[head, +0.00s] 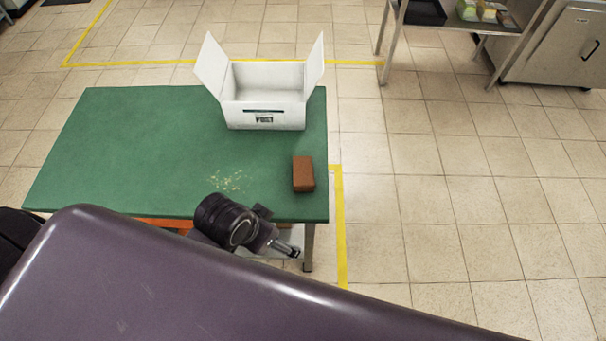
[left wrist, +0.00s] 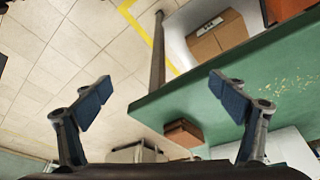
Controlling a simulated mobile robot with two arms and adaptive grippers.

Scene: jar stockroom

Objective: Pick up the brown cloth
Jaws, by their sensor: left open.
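The brown cloth (head: 303,174) looks like a folded block. It lies on the green table top (head: 130,150), close to the right edge and near the front. It also shows in the left wrist view (left wrist: 183,133), beyond the fingers and apart from them. My left gripper (head: 287,248) is at the table's front edge, in front of the cloth in the head view. In the left wrist view its two fingers (left wrist: 160,86) are spread wide with nothing between them. My right gripper is not in view.
An open white box (head: 265,115) stands at the table's back right. Pale crumbs (head: 228,180) lie left of the cloth. A cardboard box (left wrist: 216,38) is below the table top. A metal shelf (head: 462,22) stands back right. The tiled floor (head: 450,200) right of the table is clear.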

